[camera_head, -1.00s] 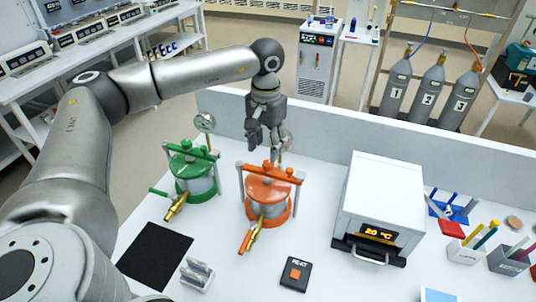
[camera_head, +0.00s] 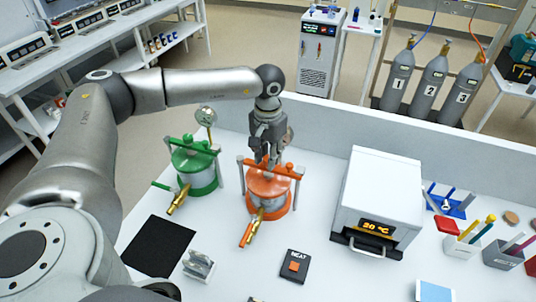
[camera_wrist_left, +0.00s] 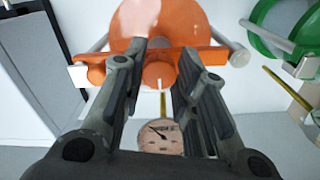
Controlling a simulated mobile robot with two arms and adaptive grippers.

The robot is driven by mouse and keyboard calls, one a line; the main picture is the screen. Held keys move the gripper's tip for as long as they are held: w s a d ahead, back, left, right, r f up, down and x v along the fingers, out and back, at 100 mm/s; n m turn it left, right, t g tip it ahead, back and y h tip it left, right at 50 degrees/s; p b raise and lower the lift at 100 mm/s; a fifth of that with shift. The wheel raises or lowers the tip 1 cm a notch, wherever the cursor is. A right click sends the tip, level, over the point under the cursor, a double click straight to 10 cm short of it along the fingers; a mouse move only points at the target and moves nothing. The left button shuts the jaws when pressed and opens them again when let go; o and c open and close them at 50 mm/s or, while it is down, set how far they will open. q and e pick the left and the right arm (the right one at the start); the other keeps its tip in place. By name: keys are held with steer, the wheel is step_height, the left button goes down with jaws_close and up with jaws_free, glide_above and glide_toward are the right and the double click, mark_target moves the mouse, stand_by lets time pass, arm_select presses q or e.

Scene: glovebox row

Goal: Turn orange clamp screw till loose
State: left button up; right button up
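The orange vessel (camera_head: 268,189) stands on the white bench with an orange clamp bar (camera_head: 285,172) across its lid. My left gripper (camera_head: 266,161) points down over the middle of this bar, and its fingers largely hide the clamp screw in the head view. In the left wrist view my left gripper (camera_wrist_left: 157,62) has its fingers spread apart. The orange clamp screw (camera_wrist_left: 158,74) shows in the gap between the fingers, in front of the bar. I cannot tell whether either finger touches it. My right gripper is not in view.
A green vessel (camera_head: 196,167) stands close on the left. A round gauge (camera_wrist_left: 161,138) shows between the fingers in the wrist view. A white oven (camera_head: 380,195) stands on the right, and a black box with an orange button (camera_head: 294,266) lies in front.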

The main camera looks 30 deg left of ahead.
arm_select(q)
steer(key=shift+c, duration=1)
